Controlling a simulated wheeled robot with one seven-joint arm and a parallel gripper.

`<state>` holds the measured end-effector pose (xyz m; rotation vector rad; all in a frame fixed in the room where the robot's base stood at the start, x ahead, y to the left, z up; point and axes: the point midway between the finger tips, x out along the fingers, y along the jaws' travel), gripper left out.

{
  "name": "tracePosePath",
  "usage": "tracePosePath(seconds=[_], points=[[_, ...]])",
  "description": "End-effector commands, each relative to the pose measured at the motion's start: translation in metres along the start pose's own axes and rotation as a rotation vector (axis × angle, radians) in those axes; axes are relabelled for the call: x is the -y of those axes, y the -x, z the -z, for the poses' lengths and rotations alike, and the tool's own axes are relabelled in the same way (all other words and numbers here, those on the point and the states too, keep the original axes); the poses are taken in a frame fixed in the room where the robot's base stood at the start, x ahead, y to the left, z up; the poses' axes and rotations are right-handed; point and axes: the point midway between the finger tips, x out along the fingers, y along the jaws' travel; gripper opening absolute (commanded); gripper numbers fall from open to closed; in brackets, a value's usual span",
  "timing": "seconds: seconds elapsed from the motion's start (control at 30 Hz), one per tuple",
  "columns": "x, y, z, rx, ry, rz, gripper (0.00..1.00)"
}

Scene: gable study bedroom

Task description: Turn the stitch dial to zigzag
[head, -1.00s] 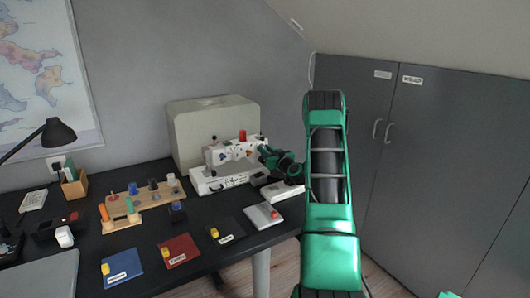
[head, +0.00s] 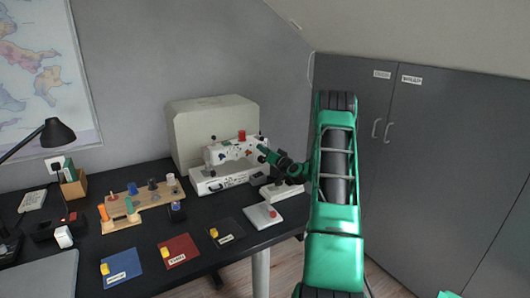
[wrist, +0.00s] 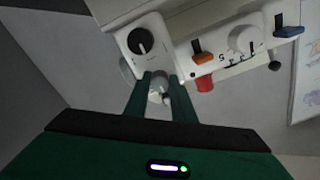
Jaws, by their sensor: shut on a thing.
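The white sewing machine (head: 222,152) stands at the back right of the desk in the head view. In the wrist view its panel carries a black dial (wrist: 140,40) with a white pointer line, and a pale dial (wrist: 242,38) with small dark marks beside it. I cannot read the marks or tell which is the stitch dial. My gripper (wrist: 161,80) is at the machine's right end, its fingers shut on a small grey round knob (wrist: 160,88), below the black dial in the wrist view. In the head view my gripper (head: 262,151) is small, with its hold unclear.
An orange lever (wrist: 202,52), a blue lever (wrist: 287,31) and a red spool (wrist: 205,84) are near the dials. A beige cover (head: 190,120) stands behind the machine. Grey cupboards (head: 430,180) stand at right.

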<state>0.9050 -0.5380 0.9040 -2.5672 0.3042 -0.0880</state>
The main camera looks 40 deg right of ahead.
Motion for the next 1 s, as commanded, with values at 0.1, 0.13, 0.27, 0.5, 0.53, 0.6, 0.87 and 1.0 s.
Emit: tracePosePath(seconds=[0.1,0.13,0.27,0.5,0.53,0.6,0.87,1.0], points=[[-0.0063,0.0030,-0.0007,0.002,-0.105,-0.011,0.00],[-0.0064,0.0030,-0.0007,0.002,-0.130,-0.011,0.00],[-0.0057,0.0028,-0.0009,0.001,-0.239,-0.011,0.00],[-0.0058,0.0028,-0.0012,0.000,-0.390,-0.012,0.00],[-0.0058,0.0028,-0.0012,0.000,-0.405,-0.012,0.00],[-0.0058,0.0028,-0.0013,0.000,-0.434,-0.012,0.00],[-0.0056,0.0028,-0.0014,0.001,-0.494,-0.012,0.00],[-0.0057,0.0028,-0.0016,0.001,-0.502,-0.012,0.00]])
